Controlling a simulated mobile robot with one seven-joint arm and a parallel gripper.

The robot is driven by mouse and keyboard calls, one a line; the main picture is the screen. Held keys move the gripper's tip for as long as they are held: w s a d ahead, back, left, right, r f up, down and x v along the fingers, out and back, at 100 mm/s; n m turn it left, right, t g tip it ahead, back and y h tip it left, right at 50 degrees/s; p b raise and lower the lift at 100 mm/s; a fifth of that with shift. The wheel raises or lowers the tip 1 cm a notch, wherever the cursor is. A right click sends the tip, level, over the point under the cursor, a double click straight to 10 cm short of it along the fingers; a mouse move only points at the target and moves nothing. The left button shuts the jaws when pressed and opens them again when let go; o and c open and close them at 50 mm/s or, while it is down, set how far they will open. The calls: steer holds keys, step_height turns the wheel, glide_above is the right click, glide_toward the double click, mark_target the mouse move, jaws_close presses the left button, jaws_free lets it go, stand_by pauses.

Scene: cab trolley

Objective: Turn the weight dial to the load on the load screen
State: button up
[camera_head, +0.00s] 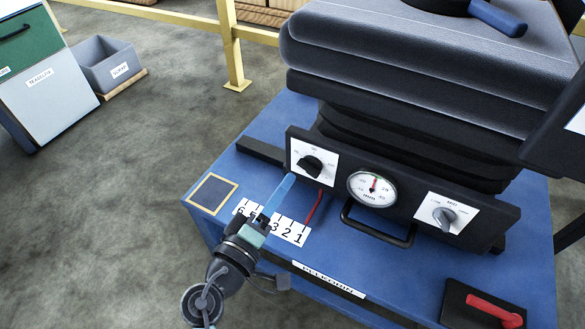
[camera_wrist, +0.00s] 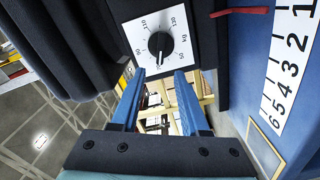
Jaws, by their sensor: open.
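The weight dial, a black knob (camera_head: 310,166) on a white numbered plate, sits at the left end of the black panel on the seat base. It also shows in the wrist view (camera_wrist: 160,43), with numbers around it and a white pointer mark. My gripper (camera_head: 288,180) is just in front of the dial's lower left side. In the wrist view my gripper (camera_wrist: 161,76) has its two blue fingers apart and empty, short of the knob, with no visible contact. No load screen reading is legible; a dark panel (camera_head: 560,135) with a white part is cut off at the right edge.
A round gauge (camera_head: 372,188) with a red needle and a second dial (camera_head: 445,216) share the panel. A black handle (camera_head: 378,228), a red lever (camera_head: 315,207) and a number strip (camera_head: 290,231) are close by. A red-handled block (camera_head: 485,308) stands at the blue trolley's front right.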

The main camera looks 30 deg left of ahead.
steer(key=s+p, duration=0.1)
steer(key=s, duration=0.6)
steer(key=shift+a, duration=0.15)
steer(key=shift+w, duration=0.1)
